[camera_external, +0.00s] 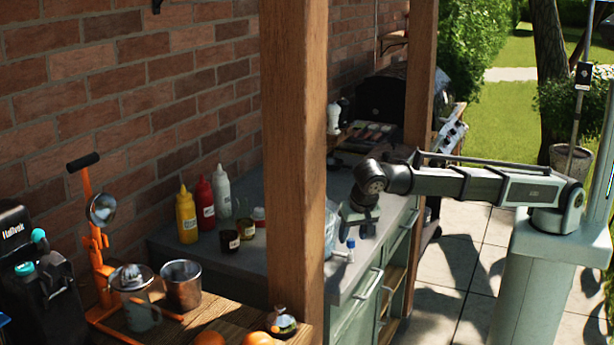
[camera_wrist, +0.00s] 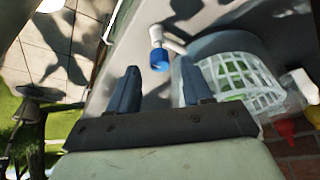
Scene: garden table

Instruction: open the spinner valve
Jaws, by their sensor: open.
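The spinner valve, a small white pipe piece with a blue knob (camera_wrist: 159,59), stands near the counter's front edge. It also shows as a small blue and white shape (camera_external: 350,250) just below my gripper in the external view. My gripper (camera_wrist: 160,88) is open and empty, with its two dark fingers apart. In the wrist view the blue knob lies ahead of the gap between the fingertips, apart from both. In the external view my gripper (camera_external: 357,231) points down above the counter, close over the valve.
A white slotted basket (camera_wrist: 245,82) stands close beside the valve, partly behind the right finger. A wooden post (camera_external: 293,150) hides part of the counter (camera_external: 225,258). Yellow, red and white bottles (camera_external: 205,203) stand toward the wall. Paved floor lies beyond the counter's front edge.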

